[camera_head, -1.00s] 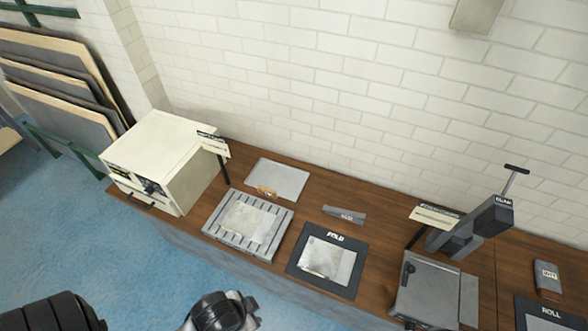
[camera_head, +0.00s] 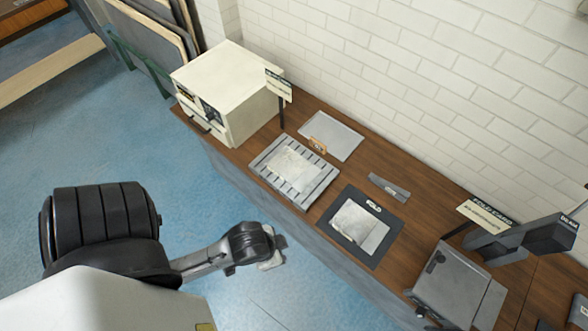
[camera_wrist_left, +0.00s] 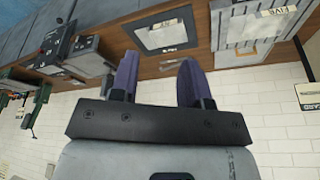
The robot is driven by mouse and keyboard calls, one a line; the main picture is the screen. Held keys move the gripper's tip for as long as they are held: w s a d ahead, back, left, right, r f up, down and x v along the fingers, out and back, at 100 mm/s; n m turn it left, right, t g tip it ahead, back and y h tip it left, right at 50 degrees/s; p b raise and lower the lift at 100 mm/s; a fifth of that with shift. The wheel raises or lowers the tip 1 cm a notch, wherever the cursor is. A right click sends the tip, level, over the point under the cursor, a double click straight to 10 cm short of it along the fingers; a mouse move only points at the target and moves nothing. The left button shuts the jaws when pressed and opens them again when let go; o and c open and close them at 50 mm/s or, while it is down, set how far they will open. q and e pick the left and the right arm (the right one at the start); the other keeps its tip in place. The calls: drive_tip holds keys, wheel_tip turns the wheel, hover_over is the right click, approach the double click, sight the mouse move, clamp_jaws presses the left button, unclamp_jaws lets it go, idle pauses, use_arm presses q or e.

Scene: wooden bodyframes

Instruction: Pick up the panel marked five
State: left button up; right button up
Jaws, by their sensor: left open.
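A thin grey panel (camera_head: 291,168) lies flat on a slatted grey rack (camera_head: 262,157) on the wooden bench. In the left wrist view a pale tag that seems to read FIVE is on this panel (camera_wrist_left: 262,27), at the picture's upper right. In the head view I cannot read a mark on it. My left gripper (camera_wrist_left: 157,68) is open and empty, with its two purple fingers apart. In the head view the left gripper (camera_head: 272,262) hangs in front of the bench, over the blue floor, apart from the panel. The right gripper is out of view.
A pale machine (camera_head: 228,90) stands at the bench's left end. A flat grey tray (camera_head: 338,135) lies behind the rack. A dark FOLD mat (camera_head: 334,237) with a sheet lies to its right, then a grey bending machine (camera_head: 455,285). Blue floor (camera_head: 110,140) is clear in front.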

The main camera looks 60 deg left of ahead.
use_arm(q)
drive_tip(key=shift+d, duration=0.1)
idle(0.3)
drive_tip(key=shift+d, duration=0.1)
drive_tip(key=shift+c, duration=0.9)
